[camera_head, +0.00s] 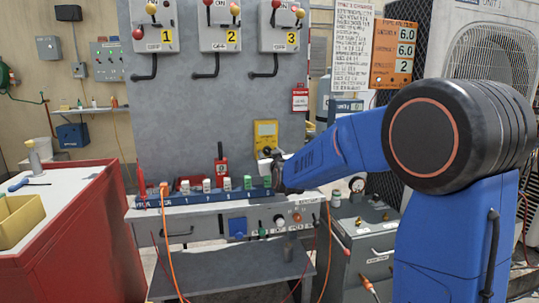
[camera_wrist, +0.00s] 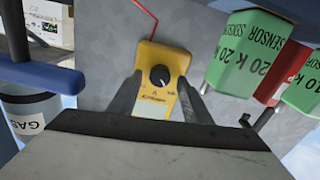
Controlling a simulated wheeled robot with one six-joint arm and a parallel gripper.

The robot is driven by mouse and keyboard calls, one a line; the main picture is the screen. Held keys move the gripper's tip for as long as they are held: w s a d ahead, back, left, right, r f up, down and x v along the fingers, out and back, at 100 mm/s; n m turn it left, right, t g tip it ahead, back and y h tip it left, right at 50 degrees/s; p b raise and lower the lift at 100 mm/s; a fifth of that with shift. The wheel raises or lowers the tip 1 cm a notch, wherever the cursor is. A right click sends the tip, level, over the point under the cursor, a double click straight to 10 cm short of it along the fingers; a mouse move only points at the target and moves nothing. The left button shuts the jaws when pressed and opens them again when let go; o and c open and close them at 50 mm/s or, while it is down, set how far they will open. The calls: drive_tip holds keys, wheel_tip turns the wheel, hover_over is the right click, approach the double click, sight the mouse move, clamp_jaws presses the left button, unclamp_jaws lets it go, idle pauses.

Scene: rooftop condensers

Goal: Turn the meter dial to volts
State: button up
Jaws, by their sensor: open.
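The yellow meter (camera_head: 266,133) is on the grey panel in the head view, its lower part hidden behind my gripper (camera_head: 268,163). In the wrist view the meter (camera_wrist: 150,58) shows its face, with a round black dial (camera_wrist: 160,76) that has a white pointer mark. The lettering around the dial is too small to read, so I cannot tell the setting. My gripper (camera_wrist: 160,82) is open, with one finger on each side of the meter's dial area. Nothing is held. I cannot tell whether the fingertips touch the meter.
Green sensor blocks (camera_wrist: 232,66) and a red one (camera_wrist: 270,82) are close on the right in the wrist view. A blue rail (camera_head: 205,199) carries several blocks below the panel. A red lead (camera_wrist: 143,14) runs from the meter. A red cabinet (camera_head: 92,225) stands left.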

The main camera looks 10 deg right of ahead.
drive_tip(key=c, duration=1.1)
drive_tip(key=shift+o, duration=0.2)
drive_tip(key=shift+m, duration=0.3)
drive_tip(key=m, duration=0.3)
drive_tip(key=shift+m, duration=0.3)
drive_tip(key=shift+d+m, duration=0.1)
drive_tip(key=shift+m, duration=2.1)
